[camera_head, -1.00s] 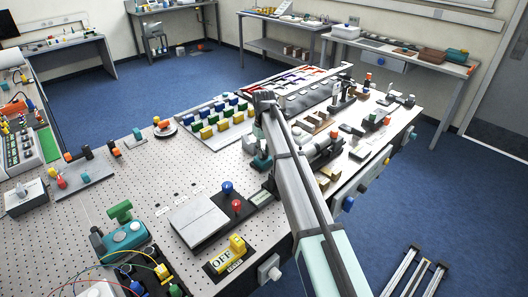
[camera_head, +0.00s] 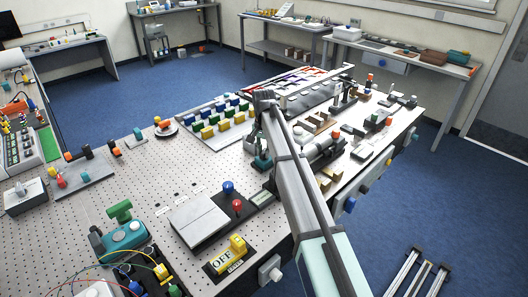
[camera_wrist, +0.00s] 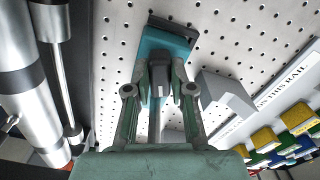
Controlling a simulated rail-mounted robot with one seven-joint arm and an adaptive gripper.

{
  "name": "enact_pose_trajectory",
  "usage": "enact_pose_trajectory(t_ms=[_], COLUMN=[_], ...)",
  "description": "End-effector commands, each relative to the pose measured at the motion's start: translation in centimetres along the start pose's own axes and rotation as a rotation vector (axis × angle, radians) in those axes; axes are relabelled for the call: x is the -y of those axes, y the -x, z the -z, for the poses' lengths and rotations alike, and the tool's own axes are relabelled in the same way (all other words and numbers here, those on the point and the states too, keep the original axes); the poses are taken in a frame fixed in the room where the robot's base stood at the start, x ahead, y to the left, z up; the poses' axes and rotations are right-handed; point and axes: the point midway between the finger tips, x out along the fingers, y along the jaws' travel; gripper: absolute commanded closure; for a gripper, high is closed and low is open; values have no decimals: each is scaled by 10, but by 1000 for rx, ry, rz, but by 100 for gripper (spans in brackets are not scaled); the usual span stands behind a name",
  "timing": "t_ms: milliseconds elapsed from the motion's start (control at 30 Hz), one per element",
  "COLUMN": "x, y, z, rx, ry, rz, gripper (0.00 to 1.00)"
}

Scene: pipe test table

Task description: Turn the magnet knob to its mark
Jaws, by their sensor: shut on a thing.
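A teal block (camera_wrist: 152,52) stands on the perforated table top, and I take it to be the magnet base. A dark grey knob (camera_wrist: 160,76) with a pale stripe sits on the side facing my gripper. My gripper (camera_wrist: 162,92) is shut on this knob, with one finger on each side. In the head view the teal block (camera_head: 262,161) is partly hidden by my arm, and my gripper (camera_head: 257,146) is hard to make out beside it. The knob's mark cannot be made out.
A grey wedge-shaped block (camera_wrist: 226,94) stands close right of my gripper. A silver cylinder (camera_wrist: 25,85) lies close on the left. Yellow, blue and green blocks (camera_head: 212,122) stand in rows behind. Bare perforated table top (camera_head: 160,185) lies to the left.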

Motion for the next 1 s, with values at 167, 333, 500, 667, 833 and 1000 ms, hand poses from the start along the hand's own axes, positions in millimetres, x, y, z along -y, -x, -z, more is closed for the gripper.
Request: enact_pose_trajectory(t_ms=[167,333,500,667,833,1000], x=[0,1,1,1,1,1], y=[-1,-1,-1,-1,-1,-1], z=[0,0,0,0,0,0], rx=[0,0,0,0,0,0], ry=[-144,-253,-324,-360,-372,-372], rz=[-1,-1,-1,-1,-1,-1], gripper=[100,100,100,100,100,100])
